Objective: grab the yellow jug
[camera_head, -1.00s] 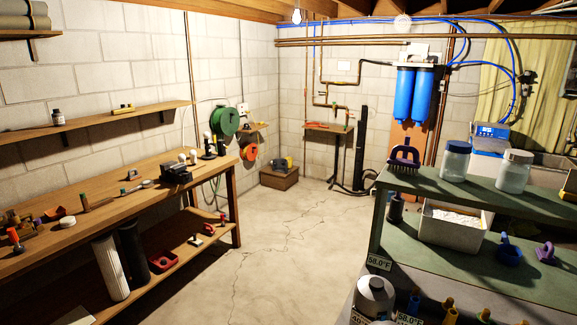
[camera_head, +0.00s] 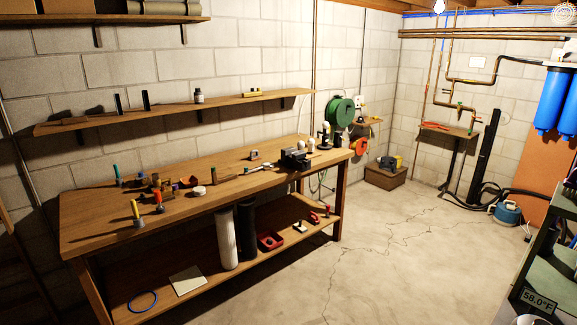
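I cannot make out a clear yellow jug in this view. My gripper is not in view.
The long wooden workbench (camera_head: 95,222) along the left wall holds several small tools. A green shelf unit (camera_head: 545,278) cuts in at the right edge. A teal canister (camera_head: 508,212) stands on the floor. The cracked concrete floor (camera_head: 400,270) between is clear.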

